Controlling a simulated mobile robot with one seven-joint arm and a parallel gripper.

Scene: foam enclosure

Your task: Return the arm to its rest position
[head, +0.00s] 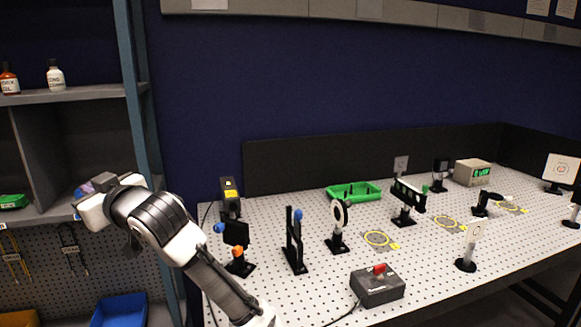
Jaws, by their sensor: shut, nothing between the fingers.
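My arm reaches up from the bottom of the head view toward the left. My gripper (88,208) is at its far end, in front of the grey shelf unit and left of the perforated bench (330,277). It is shut with nothing held. Its fingertips are small and hard to make out against the shelf. A small purple-blue patch shows just behind it, too unclear to name.
A grey box with a red switch (378,285) sits near the front edge. A green tray (354,191) lies behind. Shelves hold bottles (55,77) and a blue bin (120,310).

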